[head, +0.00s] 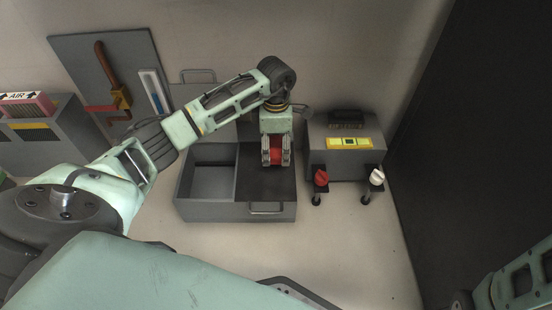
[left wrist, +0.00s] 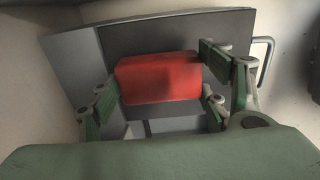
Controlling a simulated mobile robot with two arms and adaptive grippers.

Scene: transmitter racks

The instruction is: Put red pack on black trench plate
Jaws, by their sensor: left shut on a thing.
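The red pack (head: 276,156) is between the fingers of my left gripper (head: 276,160), which is shut on it. The pack is over the black trench plate (head: 262,187), near its back part; I cannot tell whether it touches the plate. The plate covers the right half of a grey trench box (head: 200,211) and has a handle at its front. In the left wrist view the red pack (left wrist: 158,78) shows between the two fingers, with the dark plate (left wrist: 222,28) behind it. My right gripper is not in view; only part of the right arm shows at bottom right.
The left compartment of the box (head: 210,183) is open and empty. A grey unit (head: 345,168) with a red and a white knob stands close on the right. A tool board (head: 75,62) leans on the wall at left. The floor in front is clear.

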